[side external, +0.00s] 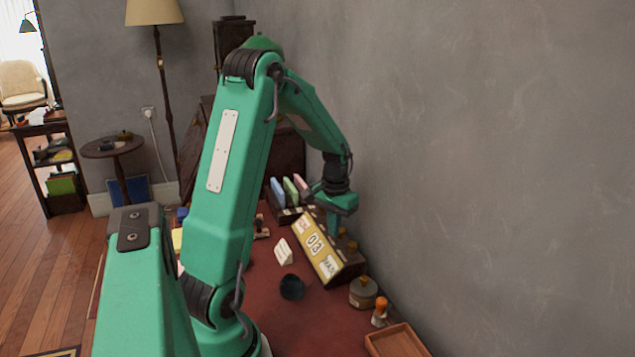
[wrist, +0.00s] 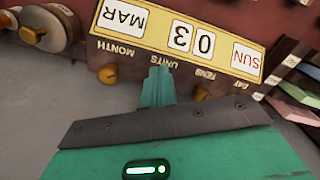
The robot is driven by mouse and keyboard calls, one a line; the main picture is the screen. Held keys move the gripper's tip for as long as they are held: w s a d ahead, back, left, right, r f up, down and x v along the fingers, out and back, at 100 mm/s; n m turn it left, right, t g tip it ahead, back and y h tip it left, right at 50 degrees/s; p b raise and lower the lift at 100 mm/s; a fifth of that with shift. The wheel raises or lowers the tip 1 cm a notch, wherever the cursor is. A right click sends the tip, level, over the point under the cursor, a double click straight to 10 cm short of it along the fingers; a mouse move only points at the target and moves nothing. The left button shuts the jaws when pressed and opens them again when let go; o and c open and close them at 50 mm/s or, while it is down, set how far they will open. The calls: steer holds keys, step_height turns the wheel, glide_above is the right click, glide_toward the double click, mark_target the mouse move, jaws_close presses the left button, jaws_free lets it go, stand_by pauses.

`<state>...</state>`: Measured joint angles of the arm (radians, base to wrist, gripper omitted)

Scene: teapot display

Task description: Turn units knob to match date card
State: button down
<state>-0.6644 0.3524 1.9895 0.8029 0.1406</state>
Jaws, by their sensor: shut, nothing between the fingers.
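The calendar block (side external: 318,252) has a yellow face and a wooden body. In the wrist view its yellow face (wrist: 178,33) appears upside down and reads SUN, 0, 3, MAR, with DAY, TENS, UNITS and MONTH labels. The month knob (wrist: 108,73) and tens knob (wrist: 201,93) are visible. My gripper (wrist: 158,76) is shut, its tips at the UNITS label between those knobs. The units knob is hidden behind the fingers; contact cannot be told. In the side view my gripper (side external: 337,226) is over the block's back. The small white card (side external: 283,252) stands in front; its writing is too small to read.
A round tin (side external: 363,292), an orange-topped stamp (side external: 380,311) and a wooden tray (side external: 397,341) sit at the near right. A dark bowl (side external: 292,287) stands before the block. Coloured files (side external: 290,190) stand beyond it. The grey wall (side external: 450,180) rises close behind.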

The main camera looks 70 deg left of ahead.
mark_target(336, 246)
steer(key=shift+w+d, duration=0.25)
steer(key=shift+d, duration=0.05)
steer(key=shift+s+d, duration=0.2)
steer(key=shift+s, duration=0.2)
stand_by(0.5)
steer(key=shift+r, duration=0.1)
steer(key=shift+r, duration=2.9)
steer(key=s+d+r+m+t+y, duration=0.1)
steer(key=d+r, duration=0.3)
steer(key=d, duration=0.3)
steer(key=s+d+r+m+t, duration=0.1)
steer(key=d+r+m+t, duration=0.1)
steer(key=d+r, duration=0.35)
steer(key=s+d+r+m+t+h, duration=0.1)
steer(key=s+d+m+t, duration=0.1)
steer(key=s+d, duration=0.5)
steer(key=shift+s+d+m+t, duration=0.25)
steer(key=shift+d+m, duration=0.25)
steer(key=shift+d, duration=1.85)
